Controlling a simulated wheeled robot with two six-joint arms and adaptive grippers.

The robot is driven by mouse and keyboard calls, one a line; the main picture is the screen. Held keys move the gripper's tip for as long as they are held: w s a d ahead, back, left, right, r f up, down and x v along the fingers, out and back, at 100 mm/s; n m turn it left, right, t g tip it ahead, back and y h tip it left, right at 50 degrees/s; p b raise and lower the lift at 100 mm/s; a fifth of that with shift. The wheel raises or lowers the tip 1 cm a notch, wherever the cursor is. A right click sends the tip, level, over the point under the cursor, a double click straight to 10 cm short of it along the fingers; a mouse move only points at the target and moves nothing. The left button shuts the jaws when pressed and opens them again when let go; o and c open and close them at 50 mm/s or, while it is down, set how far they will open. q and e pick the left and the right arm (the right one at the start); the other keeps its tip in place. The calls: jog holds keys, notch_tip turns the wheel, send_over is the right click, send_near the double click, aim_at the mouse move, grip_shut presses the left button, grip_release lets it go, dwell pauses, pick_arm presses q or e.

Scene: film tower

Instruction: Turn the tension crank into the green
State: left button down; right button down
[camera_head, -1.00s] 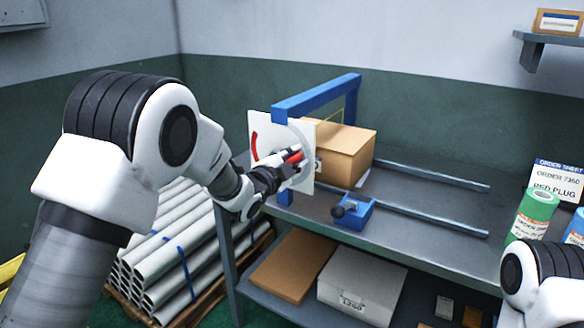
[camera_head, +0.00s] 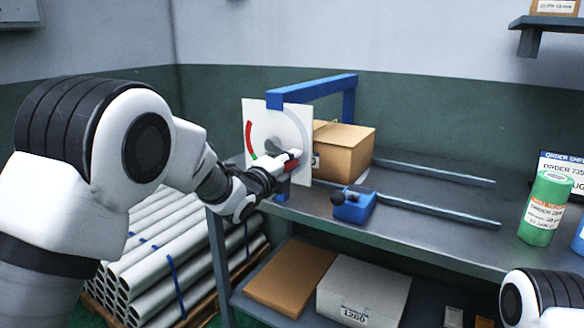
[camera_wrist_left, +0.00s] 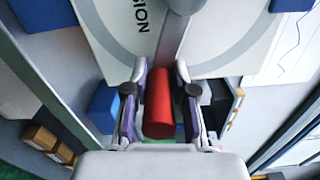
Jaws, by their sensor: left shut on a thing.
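The tension dial is a white plate (camera_head: 258,124) on the blue frame, with a red arc (camera_head: 248,138) at its left and a bit of green (camera_head: 254,156) below the red. My left gripper (camera_head: 284,163) is in front of the plate, shut on the crank's red handle (camera_head: 296,155). In the left wrist view the red handle (camera_wrist_left: 159,103) stands between the two fingers, and the grey crank arm (camera_wrist_left: 175,35) runs from it up to the dial face, marked with part of a word ending "SION". A pointer is not clear. My right gripper is out of view.
The blue frame (camera_head: 318,88) stands on the grey bench, with a cardboard box (camera_head: 346,150) behind the plate. A blue block with a dark knob (camera_head: 354,206) sits on a rail. A green roll (camera_head: 544,208) stands at right; pipes (camera_head: 150,270) are stacked below left.

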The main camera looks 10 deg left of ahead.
pick_arm(q)
jog(key=shift+f, duration=0.4)
jog(key=c, duration=1)
grip_release()
jog(key=shift+s, duration=0.1)
jog(key=shift+s+r, duration=0.1)
jog(key=shift+r, duration=0.2)
jog(key=v, duration=1.2)
